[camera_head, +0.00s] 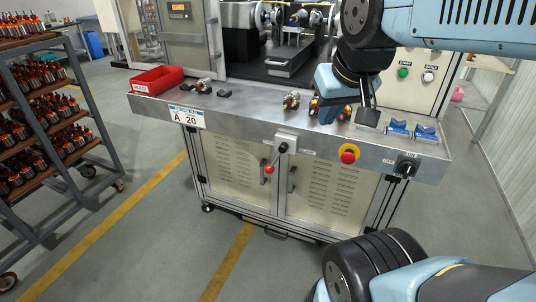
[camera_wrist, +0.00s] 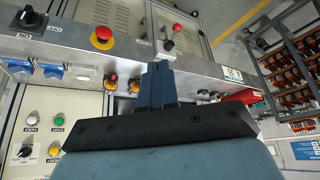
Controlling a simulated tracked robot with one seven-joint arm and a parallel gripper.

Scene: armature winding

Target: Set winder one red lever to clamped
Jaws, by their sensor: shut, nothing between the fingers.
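The winder's lever has a red ball knob (camera_head: 268,169) and a black pivot on a light plate (camera_head: 290,138) on the bench's front face. In the head view the knob hangs down and to the left of the pivot. The knob also shows in the wrist view (camera_wrist: 177,27), with its pivot just below it. The lettering beside the lever is too small to read. My gripper (camera_head: 329,116) is above the bench top, right of the lever and apart from it. In the wrist view its blue fingers (camera_wrist: 155,66) are together and empty, pointing towards the lever area.
A red emergency button (camera_head: 348,157) and a black rotary switch (camera_head: 406,167) are right of the lever. Wound armatures (camera_head: 291,100), blue holders (camera_head: 398,127) and a red bin (camera_head: 158,79) stand on the bench. The floor before the bench is clear.

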